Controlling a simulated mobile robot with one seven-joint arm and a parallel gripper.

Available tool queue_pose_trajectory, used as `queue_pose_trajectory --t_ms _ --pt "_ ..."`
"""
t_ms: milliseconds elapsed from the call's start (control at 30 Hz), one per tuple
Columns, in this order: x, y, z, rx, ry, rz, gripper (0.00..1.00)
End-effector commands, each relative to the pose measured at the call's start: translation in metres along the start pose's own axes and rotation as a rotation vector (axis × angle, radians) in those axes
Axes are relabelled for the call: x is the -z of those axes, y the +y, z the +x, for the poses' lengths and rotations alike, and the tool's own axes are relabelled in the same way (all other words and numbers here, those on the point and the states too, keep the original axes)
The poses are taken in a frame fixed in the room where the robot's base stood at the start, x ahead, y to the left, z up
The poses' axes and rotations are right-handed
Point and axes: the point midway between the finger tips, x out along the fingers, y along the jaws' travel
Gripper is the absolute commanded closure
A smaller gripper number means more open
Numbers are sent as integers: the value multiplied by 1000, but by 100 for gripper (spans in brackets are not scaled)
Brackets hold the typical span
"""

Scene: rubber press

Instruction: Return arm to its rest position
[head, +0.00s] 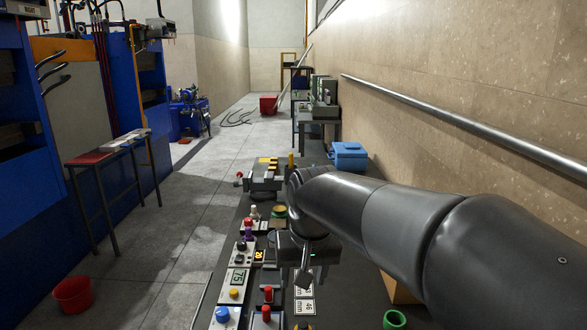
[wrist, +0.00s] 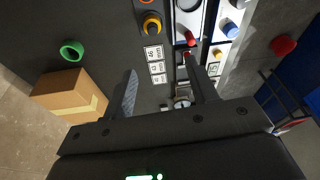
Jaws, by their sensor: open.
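My gripper (head: 304,282) hangs over the dark bench (head: 222,264) in the head view, at the end of my arm, which reaches in from the right. In the wrist view my gripper (wrist: 165,90) shows two fingers set apart, with nothing held between them. Below it lie white number labels (wrist: 156,66) and a row of panel modules with a red knob (wrist: 190,38). My arm hides part of the bench's right side in the head view.
A cardboard box (wrist: 70,93) and a green ring (wrist: 72,51) lie on the bench beside my gripper. A blue box (head: 348,152) stands farther back. A wall rail (head: 470,122) runs along the right. A red bucket (head: 72,294) stands on open floor at left.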

Motion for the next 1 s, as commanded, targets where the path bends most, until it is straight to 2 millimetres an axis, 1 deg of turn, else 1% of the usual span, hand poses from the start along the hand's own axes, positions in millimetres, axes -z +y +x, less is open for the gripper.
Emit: queue_pose_trajectory --t_ms 33,100,167,300,500,600,700,800,1000 --pt "-14 14 -8 -5 24 13 47" --pt "-32 29 -14 -13 51 25 47" --pt "-48 42 -18 -19 74 36 47" --pt "-87 67 -24 -35 128 59 47" --pt "-141 94 -22 -61 200 89 47" --pt "-161 102 -18 -72 226 99 47" --pt "-175 107 -14 -80 245 106 47" --pt "-182 110 -12 -84 255 109 47" --pt "-184 110 -11 -85 256 109 47"
